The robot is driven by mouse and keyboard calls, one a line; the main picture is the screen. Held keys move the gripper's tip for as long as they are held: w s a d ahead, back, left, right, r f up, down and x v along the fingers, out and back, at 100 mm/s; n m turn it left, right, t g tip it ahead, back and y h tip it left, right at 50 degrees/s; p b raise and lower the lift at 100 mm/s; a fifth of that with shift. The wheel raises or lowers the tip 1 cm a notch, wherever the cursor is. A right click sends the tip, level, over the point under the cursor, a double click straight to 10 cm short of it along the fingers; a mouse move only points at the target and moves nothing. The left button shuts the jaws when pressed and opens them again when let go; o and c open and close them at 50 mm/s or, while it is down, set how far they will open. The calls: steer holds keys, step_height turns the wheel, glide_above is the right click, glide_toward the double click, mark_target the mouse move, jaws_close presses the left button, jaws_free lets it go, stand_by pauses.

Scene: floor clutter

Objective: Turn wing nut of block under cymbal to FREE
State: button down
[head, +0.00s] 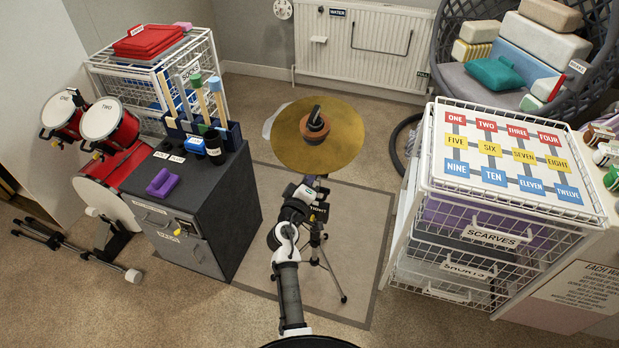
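The brass cymbal (347,142) lies roughly level on its stand, with a dark orange-brown piece on top at its centre. The stand's black tripod legs (328,268) rest on the beige mat. A dark block with a label that seems to read TIGHT (318,213) is just below the cymbal's near edge. My gripper (311,189) is at the end of my arm, close beside this block and under the cymbal's front edge. Its fingers are too small and overlapped to tell whether they are open or touching anything. The wing nut cannot be made out, and no FREE mark is legible.
A dark grey cabinet (205,215) stands left of the stand, with drums (110,125) beyond it. A white wire drawer unit (470,262) labelled SCARVES stands at the right. A radiator (365,45) is behind. The mat (365,215) right of the stand is clear.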

steer(key=shift+n, duration=2.2)
steer(key=c, duration=1.5)
jaws_free()
steer(key=shift+w+f, duration=0.1)
steer(key=b+v, duration=0.2)
steer(key=v, duration=1.2)
